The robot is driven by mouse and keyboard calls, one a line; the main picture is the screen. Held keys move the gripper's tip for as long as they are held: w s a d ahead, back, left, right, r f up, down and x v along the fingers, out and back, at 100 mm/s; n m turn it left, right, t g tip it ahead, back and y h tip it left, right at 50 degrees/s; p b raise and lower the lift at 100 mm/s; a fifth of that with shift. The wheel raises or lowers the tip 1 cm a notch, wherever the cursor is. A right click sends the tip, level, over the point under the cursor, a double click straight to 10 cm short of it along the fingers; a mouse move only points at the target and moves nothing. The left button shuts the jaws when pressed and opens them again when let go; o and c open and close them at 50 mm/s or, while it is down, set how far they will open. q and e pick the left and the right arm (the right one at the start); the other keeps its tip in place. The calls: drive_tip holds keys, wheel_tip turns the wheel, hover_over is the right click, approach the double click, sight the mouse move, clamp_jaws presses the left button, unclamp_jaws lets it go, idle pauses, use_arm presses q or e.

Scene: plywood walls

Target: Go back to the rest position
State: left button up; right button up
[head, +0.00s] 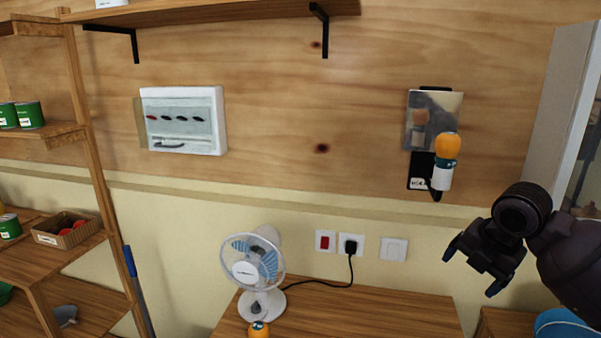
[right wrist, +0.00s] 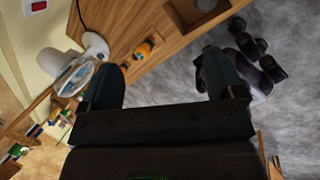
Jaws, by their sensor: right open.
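My right gripper (head: 478,268) is at the right of the head view, in front of the wall and to the right of the table. Its two fingers are apart with nothing between them. In the right wrist view the spread fingers of my right gripper (right wrist: 160,85) frame the wooden table edge and the grey floor. My left gripper does not show in the head view. The dark shape beyond the right finger in the right wrist view is too unclear to name.
A white fan (head: 255,268) and an orange-topped object (head: 259,329) stand on the wooden table (head: 370,308). An orange-and-white device (head: 445,160) hangs on the plywood wall. A shelf rack (head: 92,150) stands at left. A grey panel (head: 562,110) rises at right.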

drive_tip(key=s+a+f+m, duration=0.4)
drive_tip(key=s+f+m, duration=0.3)
drive_tip(key=f, duration=0.5)
drive_tip(key=s+f+m+h, duration=0.1)
drive_tip(key=s+f+m, duration=0.4)
drive_tip(key=s+m, duration=0.55)
drive_tip(key=s+f+m+h, duration=0.1)
drive_tip(key=s+f+m, duration=0.55)
drive_tip(key=s, duration=0.75)
use_arm(q)
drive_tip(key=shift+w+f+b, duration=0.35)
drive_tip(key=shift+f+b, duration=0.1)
drive_tip(key=shift+b, duration=0.6)
use_arm(e)
drive_tip(key=w+f+t, duration=0.7)
drive_tip(key=f+t, duration=0.1)
drive_tip(key=f, duration=0.2)
drive_tip(key=shift+w+a+f+m+y, duration=0.3)
drive_tip(key=shift+f+m+y, duration=0.1)
